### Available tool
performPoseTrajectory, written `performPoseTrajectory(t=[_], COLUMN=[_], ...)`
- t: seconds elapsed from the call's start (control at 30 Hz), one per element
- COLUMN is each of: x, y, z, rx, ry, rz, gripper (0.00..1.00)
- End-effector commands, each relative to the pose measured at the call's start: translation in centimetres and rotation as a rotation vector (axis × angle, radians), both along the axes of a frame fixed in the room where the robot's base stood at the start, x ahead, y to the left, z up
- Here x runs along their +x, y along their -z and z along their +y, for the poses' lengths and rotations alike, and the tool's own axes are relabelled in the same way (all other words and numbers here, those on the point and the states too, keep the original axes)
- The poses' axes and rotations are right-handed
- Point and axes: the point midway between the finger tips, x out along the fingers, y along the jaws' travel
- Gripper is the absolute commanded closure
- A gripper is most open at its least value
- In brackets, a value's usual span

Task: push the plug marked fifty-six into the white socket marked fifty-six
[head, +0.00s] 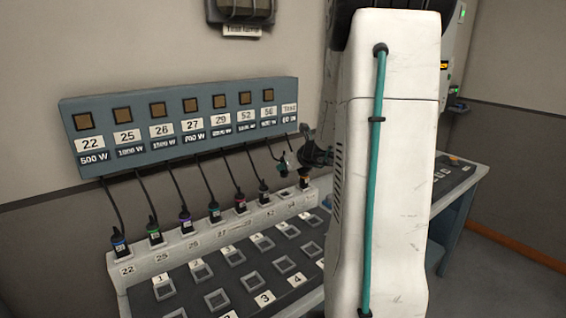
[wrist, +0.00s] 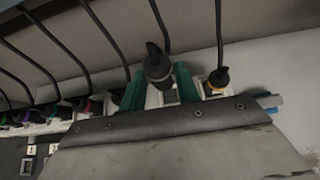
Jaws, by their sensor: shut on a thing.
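My gripper (head: 283,166) has teal fingers and is shut on a dark plug, which shows between the fingers in the wrist view (wrist: 157,68). In the head view the plug hangs from the cord under the panel's 56 label and is small; its own marking is not readable. It is held above the white socket strip (head: 147,262), over a socket (head: 285,194) with no plug in it, between the neighbouring plugs. In the wrist view white socket housing shows below and behind the plug; the plug's lower end is hidden, so I cannot tell whether it touches the socket.
An orange-ringed plug (head: 305,181) stands close on the right, also in the wrist view (wrist: 218,80). Several seated plugs, including the blue-ringed one (head: 120,245), line the strip leftward. Cords hang from the blue-grey panel (head: 185,116). My white arm hides the right side.

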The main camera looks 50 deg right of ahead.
Motion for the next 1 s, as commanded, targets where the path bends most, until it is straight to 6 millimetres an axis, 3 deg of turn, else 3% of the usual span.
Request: performPoseTrajectory(t=[0.5, 1.0], x=[0.0, 0.0], y=[4.3, 4.9], z=[0.0, 0.0], rx=[0.002, 0.001], ry=[0.000, 0.001], rz=[0.001, 0.000], gripper=[1.00, 1.00])
